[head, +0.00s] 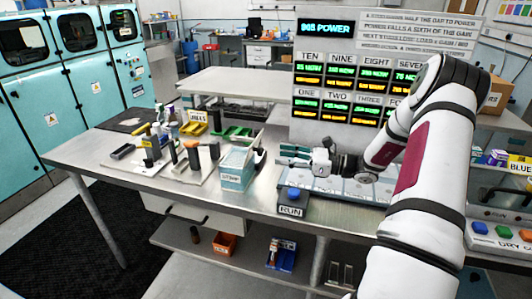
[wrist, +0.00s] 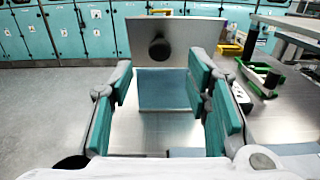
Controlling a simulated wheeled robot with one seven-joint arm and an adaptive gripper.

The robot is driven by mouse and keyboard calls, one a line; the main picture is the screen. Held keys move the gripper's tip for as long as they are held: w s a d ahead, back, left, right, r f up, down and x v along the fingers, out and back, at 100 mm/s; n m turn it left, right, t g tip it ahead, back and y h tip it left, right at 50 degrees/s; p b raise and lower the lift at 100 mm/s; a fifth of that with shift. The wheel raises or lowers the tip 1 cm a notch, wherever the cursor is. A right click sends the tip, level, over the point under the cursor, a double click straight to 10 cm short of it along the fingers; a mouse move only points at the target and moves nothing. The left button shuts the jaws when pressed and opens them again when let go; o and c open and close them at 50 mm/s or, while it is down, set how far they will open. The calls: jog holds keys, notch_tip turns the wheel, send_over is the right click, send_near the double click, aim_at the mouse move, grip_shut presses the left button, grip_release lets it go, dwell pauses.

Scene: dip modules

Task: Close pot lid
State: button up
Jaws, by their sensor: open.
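In the wrist view, a flat grey lid (wrist: 178,32) with a round black knob (wrist: 160,49) stands upright straight ahead. A blue-grey square surface (wrist: 165,90) shows below it, between my fingers; I cannot tell whether it is the pot's inside. In the head view, a pale blue and white box (head: 237,168), which seems to be the pot, stands on the bench left of my gripper. My gripper (wrist: 162,85) is open and empty, with teal finger pads apart on either side of the lid's line. It also shows in the head view (head: 284,153), apart from the box.
A RUN button box (head: 292,200) stands at the front edge. A display panel (head: 345,75) stands behind my arm.

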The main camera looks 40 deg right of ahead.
aim_at(258, 150)
jog(key=x, duration=0.6)
jog(key=shift+w+a+p, duration=0.2)
jog(key=shift+w+p, duration=0.1)
jog(key=shift+p, duration=0.05)
grip_shut()
